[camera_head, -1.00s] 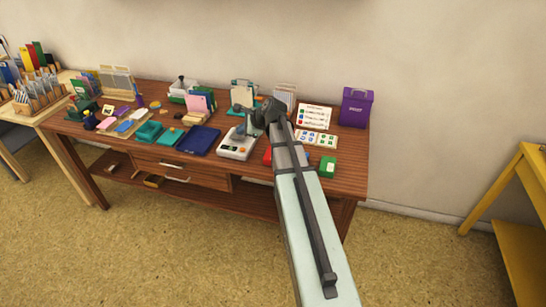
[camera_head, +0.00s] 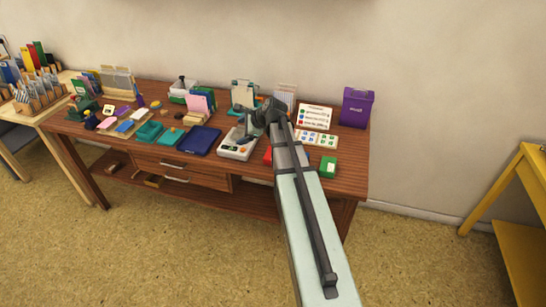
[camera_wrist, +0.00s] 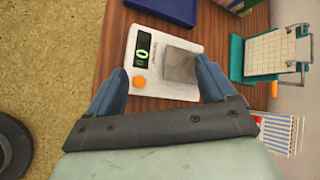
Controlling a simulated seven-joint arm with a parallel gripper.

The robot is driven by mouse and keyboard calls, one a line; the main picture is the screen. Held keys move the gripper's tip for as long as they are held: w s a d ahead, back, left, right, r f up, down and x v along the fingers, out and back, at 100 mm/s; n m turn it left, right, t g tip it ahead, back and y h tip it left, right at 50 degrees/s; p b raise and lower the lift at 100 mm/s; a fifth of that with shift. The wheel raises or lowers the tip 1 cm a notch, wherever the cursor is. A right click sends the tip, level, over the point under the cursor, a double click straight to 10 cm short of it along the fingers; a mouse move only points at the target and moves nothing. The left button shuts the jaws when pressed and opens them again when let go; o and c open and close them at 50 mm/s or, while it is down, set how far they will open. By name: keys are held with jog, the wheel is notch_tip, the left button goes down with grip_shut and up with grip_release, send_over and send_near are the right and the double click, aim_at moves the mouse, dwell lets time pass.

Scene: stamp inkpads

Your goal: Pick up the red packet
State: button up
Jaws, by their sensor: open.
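A red item (camera_head: 267,155) shows beside my arm near the front edge of the desk in the head view. My arm hides most of it, so I cannot tell whether it is a packet. No red packet shows in the wrist view. My gripper (camera_head: 250,130) is over the white scale (camera_head: 238,147) in the head view. In the wrist view my gripper (camera_wrist: 161,67) is open, its two blue fingers apart with nothing held between them. The scale (camera_wrist: 172,88), with a grey plate and an orange button, lies beyond and between the fingers.
A green box (camera_head: 327,167) stands right of my arm near the desk's front edge. A dark blue pad (camera_head: 199,141) lies left of the scale. A purple box (camera_head: 356,107) stands at the back right. A teal stand (camera_wrist: 238,62) is right of the scale in the wrist view.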

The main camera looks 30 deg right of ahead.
jog(key=shift+o, duration=1.3)
jog(key=shift+r, duration=0.1)
